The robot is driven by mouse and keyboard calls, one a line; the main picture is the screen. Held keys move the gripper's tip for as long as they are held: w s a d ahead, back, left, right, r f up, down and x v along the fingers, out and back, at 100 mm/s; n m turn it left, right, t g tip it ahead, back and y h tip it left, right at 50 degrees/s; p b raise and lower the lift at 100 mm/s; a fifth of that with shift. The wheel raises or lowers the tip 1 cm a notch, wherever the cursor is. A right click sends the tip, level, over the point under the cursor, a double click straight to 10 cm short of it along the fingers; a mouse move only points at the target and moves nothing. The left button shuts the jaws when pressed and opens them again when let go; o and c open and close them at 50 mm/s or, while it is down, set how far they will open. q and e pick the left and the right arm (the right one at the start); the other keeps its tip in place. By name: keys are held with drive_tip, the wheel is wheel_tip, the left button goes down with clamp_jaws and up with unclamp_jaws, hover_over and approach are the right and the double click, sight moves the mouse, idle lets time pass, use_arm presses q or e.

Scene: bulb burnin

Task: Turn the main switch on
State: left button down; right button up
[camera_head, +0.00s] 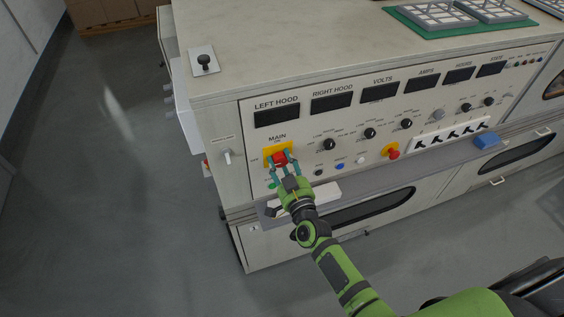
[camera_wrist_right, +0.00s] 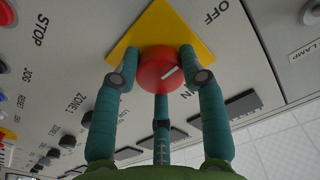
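The main switch is a red knob (camera_head: 279,158) on a yellow plate (camera_head: 268,152) under the label MAIN, at the left end of the panel. My right gripper (camera_head: 282,164) is at the switch. Its teal fingers (camera_wrist_right: 157,75) bracket the knob, and their tips appear to touch its sides. The third finger lies across the knob's lower side. The ON lettering is partly hidden by a finger. My left gripper is out of view.
The cream control panel (camera_head: 240,165) has black displays, several dials and a red stop button (camera_head: 393,154) on yellow. A grey ledge (camera_head: 350,177) runs below it. A toggle (camera_head: 228,157) is left of the panel. Open floor (camera_head: 110,200) lies left.

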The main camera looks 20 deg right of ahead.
drive_tip(key=shift+r+m, duration=0.1)
drive_tip(key=shift+m, duration=0.2)
drive_tip(key=m, duration=0.3)
drive_tip(key=shift+m+b, duration=0.3)
drive_tip(key=m, duration=0.4)
drive_tip(key=shift+w+d+b, duration=0.1)
drive_tip(key=shift+b, duration=0.3)
drive_tip(key=m+b, duration=0.1)
drive_tip(key=m, duration=0.4)
drive_tip(key=shift+r, duration=0.1)
drive_tip(key=shift+r+m+b, duration=0.1)
drive_tip(key=shift+m+b, duration=0.35)
drive_tip(key=shift+m, duration=1.95)
drive_tip(key=o, duration=1.1)
drive_tip(key=shift+o, duration=0.2)
drive_tip(key=shift+f, duration=0.2)
